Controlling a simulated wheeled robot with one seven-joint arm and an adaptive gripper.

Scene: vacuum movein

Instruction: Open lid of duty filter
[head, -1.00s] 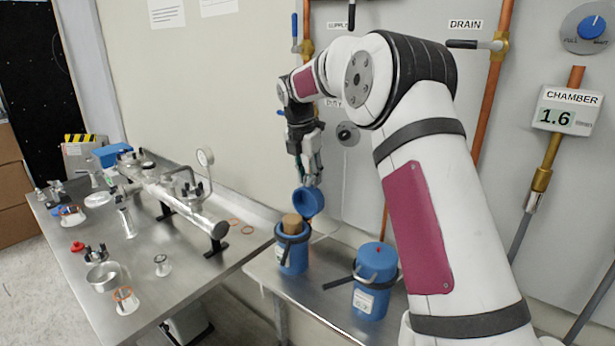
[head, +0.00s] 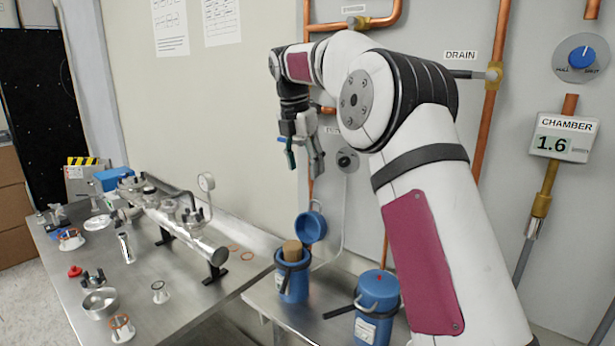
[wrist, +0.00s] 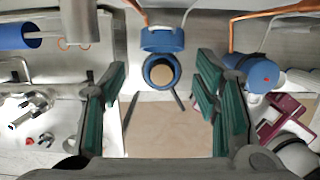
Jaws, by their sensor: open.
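The duty filter appears to be the left blue canister (head: 292,281) on the steel bench; its own label is too small to read. Its blue lid (head: 309,227) stands swung up and back behind the rim, and a tan filter element shows in the open mouth. The wrist view shows the open canister (wrist: 150,76) and raised lid (wrist: 162,40) between my fingers. My gripper (head: 304,161) is open and empty, well above the lid and apart from it. In the wrist view my gripper's green-padded fingers (wrist: 158,98) are wide apart.
A steel table (head: 205,270) on the left carries pipework and small parts. Copper pipes (head: 488,110) and a wall stand behind. The air around my gripper is clear.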

